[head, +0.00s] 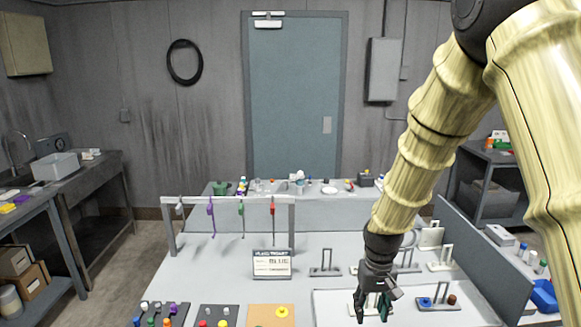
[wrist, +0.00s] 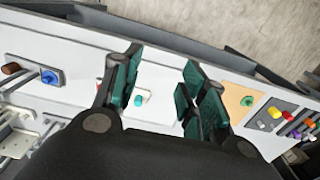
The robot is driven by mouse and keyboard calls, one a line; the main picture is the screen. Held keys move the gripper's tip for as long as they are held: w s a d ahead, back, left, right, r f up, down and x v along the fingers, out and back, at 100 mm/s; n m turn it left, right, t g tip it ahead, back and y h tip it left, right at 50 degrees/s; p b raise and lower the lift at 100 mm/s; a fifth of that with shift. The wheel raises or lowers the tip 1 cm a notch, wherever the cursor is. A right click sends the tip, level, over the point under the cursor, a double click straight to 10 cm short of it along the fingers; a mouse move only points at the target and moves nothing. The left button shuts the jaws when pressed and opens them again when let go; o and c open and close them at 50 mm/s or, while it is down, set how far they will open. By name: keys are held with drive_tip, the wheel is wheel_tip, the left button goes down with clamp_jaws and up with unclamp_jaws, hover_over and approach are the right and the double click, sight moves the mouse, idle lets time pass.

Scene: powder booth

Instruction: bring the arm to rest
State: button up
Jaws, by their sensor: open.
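My arm reaches down from the upper right of the head view. My gripper (head: 372,308) points down over the right front of the light table (head: 200,275). In the wrist view my gripper (wrist: 160,80) shows its two dark green finger pads spread apart. Between them I see a small white plate with a teal peg (wrist: 138,98). The pads look apart from the peg, and nothing is held. How high the fingertips are above the plate I cannot tell.
A plate with blue and brown knobs (head: 438,303) lies right of my gripper. An orange board (head: 262,317) and a dark board (head: 218,318) lie left. A sign (head: 271,264) and a rack with hanging colored hooks (head: 168,207) stand behind. A grey divider (head: 465,250) edges the right.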

drive_tip(key=s+f+b, duration=0.1)
drive_tip(key=s+f, duration=0.3)
drive_tip(key=f, duration=0.4)
drive_tip(key=s+d+f+b, duration=0.1)
drive_tip(key=s+f, duration=0.3)
drive_tip(key=f, duration=0.3)
drive_tip(key=s+f+b, duration=0.1)
drive_tip(key=s+f, duration=0.3)
drive_tip(key=f, duration=0.4)
drive_tip(key=s+d+f+b, duration=0.1)
drive_tip(key=s+f+b, duration=0.1)
drive_tip(key=s+f, duration=0.6)
drive_tip(key=s+f+b, duration=0.2)
drive_tip(key=s+f, duration=0.6)
drive_tip(key=s, duration=0.8)
drive_tip(key=shift+d+m, duration=0.4)
drive_tip(key=shift+f, duration=0.1)
